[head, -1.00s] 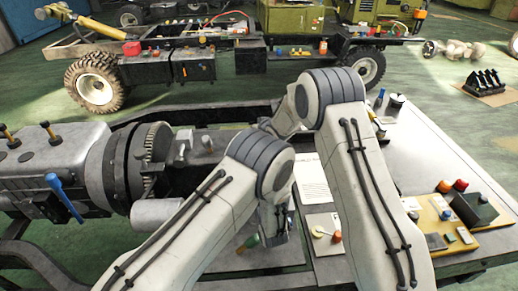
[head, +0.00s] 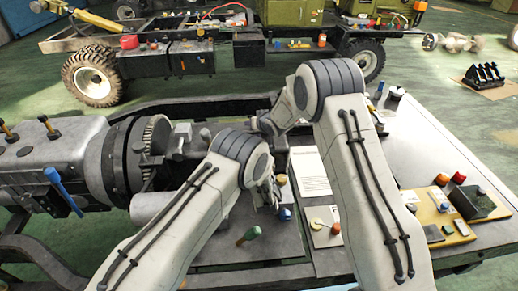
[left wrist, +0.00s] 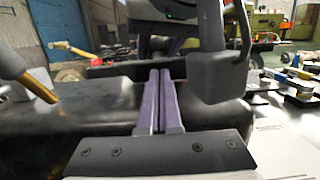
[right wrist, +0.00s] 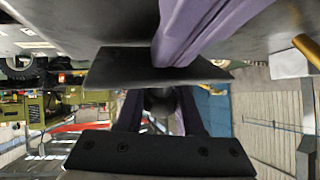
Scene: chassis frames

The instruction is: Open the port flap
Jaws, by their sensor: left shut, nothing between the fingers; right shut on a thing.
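My left gripper (head: 268,190) is beside the bench's machinery, partly behind its own arm. In the left wrist view its purple fingers (left wrist: 159,100) are shut together and empty, pointing at a dark bar (left wrist: 108,70).
A grey gearbox (head: 60,165) with a blue lever (head: 63,190) stands at the left. A paper sheet (head: 309,172) and a yellow board (head: 436,210) lie on the bench to the right. A truck chassis (head: 190,60) stands behind.

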